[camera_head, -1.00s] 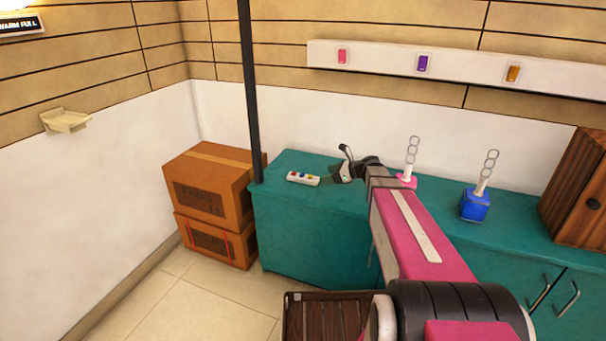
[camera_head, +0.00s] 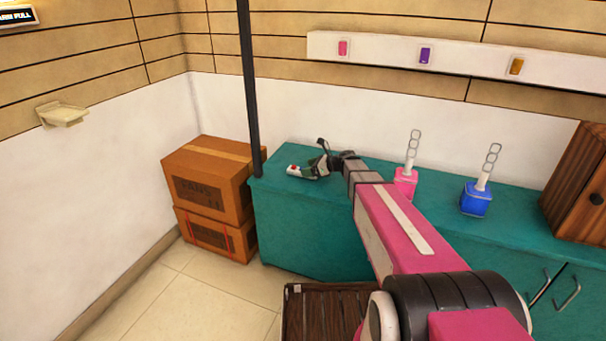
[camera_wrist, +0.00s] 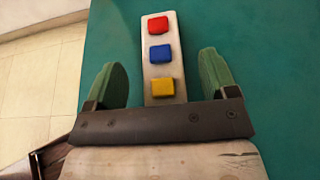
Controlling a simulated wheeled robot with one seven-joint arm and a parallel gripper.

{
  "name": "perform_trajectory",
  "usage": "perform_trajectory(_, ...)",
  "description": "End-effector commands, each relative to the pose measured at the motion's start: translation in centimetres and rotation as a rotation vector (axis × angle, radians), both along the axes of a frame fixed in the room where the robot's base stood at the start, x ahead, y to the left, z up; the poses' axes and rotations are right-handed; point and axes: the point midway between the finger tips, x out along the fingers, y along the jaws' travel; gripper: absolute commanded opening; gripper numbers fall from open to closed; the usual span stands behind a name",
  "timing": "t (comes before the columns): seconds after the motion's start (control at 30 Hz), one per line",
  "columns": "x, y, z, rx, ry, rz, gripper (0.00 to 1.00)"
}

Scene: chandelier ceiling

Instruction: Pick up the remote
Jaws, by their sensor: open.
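The remote (camera_wrist: 160,62) is a white bar with a red, a blue and a yellow button, lying on the teal cabinet top (camera_wrist: 245,40). In the head view only its left end with the red button (camera_head: 293,169) shows; my gripper hides the rest. My gripper (camera_wrist: 160,78) is open in the wrist view, with a green finger pad on each side of the remote's near part. Gaps show between the remote and both pads. In the head view my gripper (camera_head: 314,165) is over the right part of the remote. I cannot tell the exact height between them.
A pink holder (camera_head: 405,183) and a blue holder (camera_head: 476,200), each with a white ringed stick, stand to the right. A wooden cabinet (camera_head: 580,185) is at the far right. A dark pole (camera_head: 249,90) and stacked boxes (camera_head: 207,195) are at left.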

Motion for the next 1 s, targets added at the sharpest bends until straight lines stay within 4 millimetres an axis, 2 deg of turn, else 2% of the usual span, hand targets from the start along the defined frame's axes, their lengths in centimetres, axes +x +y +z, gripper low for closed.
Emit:
perform_trajectory(0.1, 0.6, 1.2, -0.6, 0.000, 0.000, 0.001, 0.79)
perform_trajectory(0.33, 0.6, 1.4, -0.7, 0.000, 0.000, -0.001, 0.79)
perform_trajectory(0.37, 0.6, 1.4, -0.7, 0.000, 0.000, -0.001, 0.75)
perform_trajectory(0.5, 0.6, 1.4, -0.7, 0.000, -0.001, 0.000, 0.30)
perform_trajectory(0.53, 0.6, 1.4, -0.7, 0.000, -0.001, 0.000, 0.21)
perform_trajectory(0.83, 0.5, 1.4, -0.5, 0.000, -0.001, 0.000, 0.21)
perform_trajectory(1.0, 0.5, 1.4, 0.9, 0.000, -0.003, 0.000, 0.21)
